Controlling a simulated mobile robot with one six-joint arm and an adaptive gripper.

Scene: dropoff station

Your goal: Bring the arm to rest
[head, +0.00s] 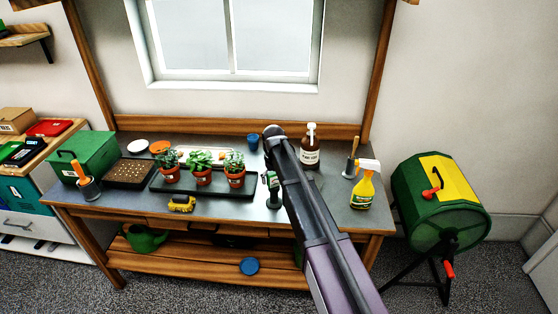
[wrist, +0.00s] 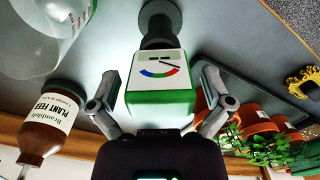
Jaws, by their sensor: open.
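My gripper (wrist: 158,90) is open in the wrist view, one finger on each side of a green and white meter (wrist: 160,80). The meter has a coloured dial on its face and is joined to a dark round stand. Gaps show between the fingers and its sides, and nothing is gripped. In the head view, the meter (head: 271,186) stands on the workbench (head: 235,207), just left of my arm. My arm reaches over the bench from the lower right, and my gripper cannot be made out there.
A brown plant feed bottle (head: 310,152) and a yellow spray bottle (head: 364,188) stand right of my arm. Several potted plants (head: 203,178) are on a dark tray to the left. A green tumbler (head: 438,203) stands right of the bench. The window (head: 235,40) is behind.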

